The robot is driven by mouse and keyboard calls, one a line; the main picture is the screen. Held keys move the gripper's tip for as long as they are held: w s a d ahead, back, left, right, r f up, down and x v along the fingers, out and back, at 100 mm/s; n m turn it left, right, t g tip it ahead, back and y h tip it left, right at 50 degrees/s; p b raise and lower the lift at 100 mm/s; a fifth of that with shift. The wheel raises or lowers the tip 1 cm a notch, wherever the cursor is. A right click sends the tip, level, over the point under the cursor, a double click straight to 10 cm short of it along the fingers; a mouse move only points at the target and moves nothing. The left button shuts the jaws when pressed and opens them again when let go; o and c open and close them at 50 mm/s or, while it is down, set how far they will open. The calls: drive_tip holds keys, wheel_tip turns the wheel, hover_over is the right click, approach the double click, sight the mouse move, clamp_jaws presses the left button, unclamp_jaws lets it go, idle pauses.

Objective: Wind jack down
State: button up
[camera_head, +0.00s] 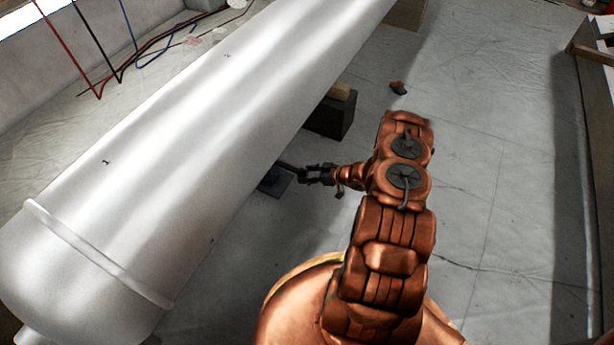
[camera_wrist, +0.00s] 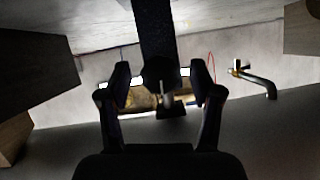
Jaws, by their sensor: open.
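The jack (camera_head: 275,181) shows in the head view as a dark plate on the floor at the near edge of the large white cylinder (camera_head: 190,130). The cylinder hides much of it. My gripper (camera_head: 316,175) is low, just right of the plate. In the wrist view my gripper (camera_wrist: 160,80) is open, its two fingers apart. A dark upright bar (camera_wrist: 155,35), which looks like part of the jack, comes from the top edge to between the fingertips. A short pale pin shows below a round dark end there. I cannot tell whether the fingers touch it.
A dark block (camera_head: 330,117) with a wooden piece on top stands beyond my gripper, beside the cylinder. A small brown object (camera_head: 398,87) lies on the floor. Floor to the right is clear up to a long dark edge (camera_head: 580,180). A curved metal pipe (camera_wrist: 262,84) shows in the wrist view.

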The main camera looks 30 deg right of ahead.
drive_tip(key=p+v, duration=0.1)
drive_tip(key=v, duration=0.7)
drive_tip(key=shift+p, duration=0.4)
idle(0.4)
